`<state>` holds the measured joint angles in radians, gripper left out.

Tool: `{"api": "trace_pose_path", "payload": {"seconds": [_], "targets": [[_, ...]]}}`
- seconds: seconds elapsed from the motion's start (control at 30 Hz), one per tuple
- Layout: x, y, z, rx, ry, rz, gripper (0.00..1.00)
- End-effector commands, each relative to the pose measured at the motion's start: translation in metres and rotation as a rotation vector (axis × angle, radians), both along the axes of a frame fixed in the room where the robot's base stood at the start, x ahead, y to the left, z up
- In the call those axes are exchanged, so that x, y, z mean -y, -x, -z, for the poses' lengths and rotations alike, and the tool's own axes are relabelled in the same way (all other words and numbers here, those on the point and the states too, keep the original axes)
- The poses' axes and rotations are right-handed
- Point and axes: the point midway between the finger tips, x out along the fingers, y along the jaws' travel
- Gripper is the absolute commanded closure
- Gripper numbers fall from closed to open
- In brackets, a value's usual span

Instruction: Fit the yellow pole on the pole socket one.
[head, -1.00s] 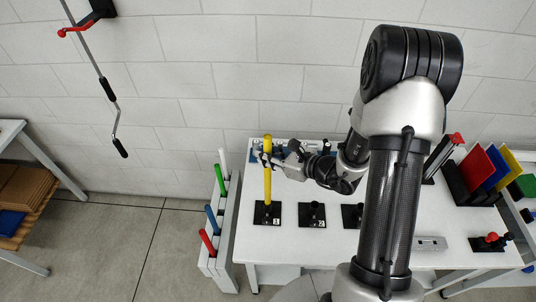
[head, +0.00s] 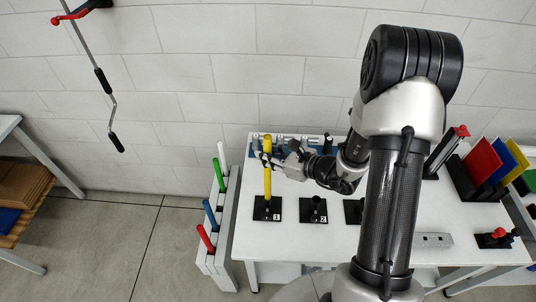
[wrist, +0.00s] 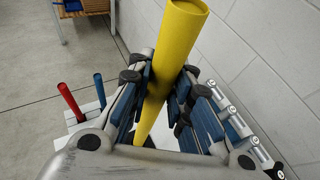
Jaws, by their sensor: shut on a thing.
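The yellow pole (head: 267,178) stands upright at the socket marked 1 (head: 275,213), a black base at the left end of the white table. Its lower end meets the middle of that socket; I cannot tell how deep it sits. My gripper (head: 265,158) reaches in from the right and is shut around the upper part of the pole. In the wrist view the pole (wrist: 181,30) runs between the blue pads of my gripper (wrist: 163,88). The socket's opening is hidden by the pole and fingers there.
A socket marked 2 (head: 314,210) stands empty to the right, with another black socket (head: 352,211) partly behind my arm. A white rack (head: 229,215) with red, blue, green and white poles stands left of the table. Coloured panels (head: 482,162) stand at the right.

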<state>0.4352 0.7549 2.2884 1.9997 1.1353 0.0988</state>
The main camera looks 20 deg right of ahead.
Motion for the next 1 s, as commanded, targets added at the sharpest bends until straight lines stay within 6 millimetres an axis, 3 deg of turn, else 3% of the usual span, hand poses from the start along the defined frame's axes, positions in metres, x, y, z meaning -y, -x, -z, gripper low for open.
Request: {"api": "trace_pose_path", "payload": {"seconds": [0.1, 0.13, 0.47, 0.83, 1.0], "targets": [[0.0, 0.0, 0.006, 0.001, -0.001, 0.0, 1.0], [0.0, 0.0, 0.005, 0.001, -0.001, 0.0, 0.8], [0.0, 0.0, 0.004, 0.0, 0.0, 0.0, 0.58], [0.003, 0.002, 0.003, 0.0, 0.0, 0.002, 0.57], [0.017, 0.019, -0.007, 0.001, 0.001, 0.005, 0.57]]}}
